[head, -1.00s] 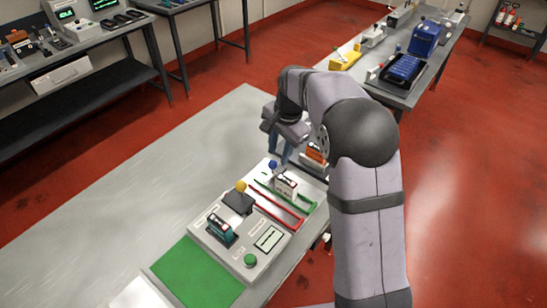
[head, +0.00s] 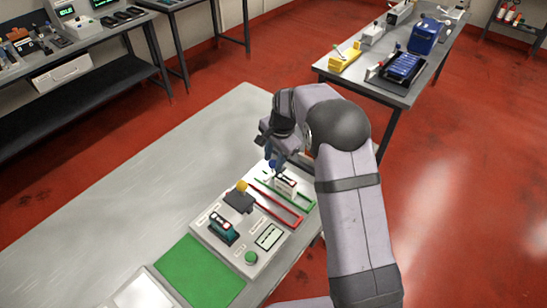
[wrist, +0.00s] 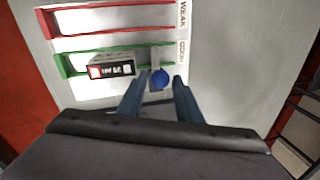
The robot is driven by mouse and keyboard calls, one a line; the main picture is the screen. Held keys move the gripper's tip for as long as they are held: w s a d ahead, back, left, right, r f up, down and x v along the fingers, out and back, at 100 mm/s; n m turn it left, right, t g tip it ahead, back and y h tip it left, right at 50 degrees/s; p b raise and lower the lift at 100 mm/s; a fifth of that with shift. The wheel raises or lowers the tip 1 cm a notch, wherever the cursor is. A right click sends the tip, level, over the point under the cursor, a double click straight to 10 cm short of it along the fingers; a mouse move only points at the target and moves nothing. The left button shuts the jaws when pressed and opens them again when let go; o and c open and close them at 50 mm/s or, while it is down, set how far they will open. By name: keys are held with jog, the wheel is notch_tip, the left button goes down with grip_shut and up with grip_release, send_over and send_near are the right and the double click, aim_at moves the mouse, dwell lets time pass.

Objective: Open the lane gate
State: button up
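The lane gate shows in the wrist view as a grey bar with a blue knob (wrist: 160,79), across the green lane at its GOOD end. My gripper (wrist: 159,84) is open, with one blue finger on each side of the knob and a gap visible on both sides. In the head view my gripper (head: 274,158) is low over the far end of the lanes and largely hides the knob. A white battery with a dark and red label (wrist: 112,68) stands at the green lane (wrist: 68,66), beside the gate. The red lane (wrist: 110,42) lies parallel, by the WEAK label.
A green mat (head: 200,272) lies in front. The table to the left is clear.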

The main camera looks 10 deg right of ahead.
jog(key=shift+f, duration=0.35)
jog(key=shift+c, duration=0.6)
grip_shut()
jog(key=shift+w+d+r+p, duration=0.1)
jog(key=shift+w+d+p, duration=0.2)
jog(key=shift+w+d, duration=1.5)
jog(key=shift+w, duration=0.1)
jog(key=shift+o, duration=0.6)
grip_release()
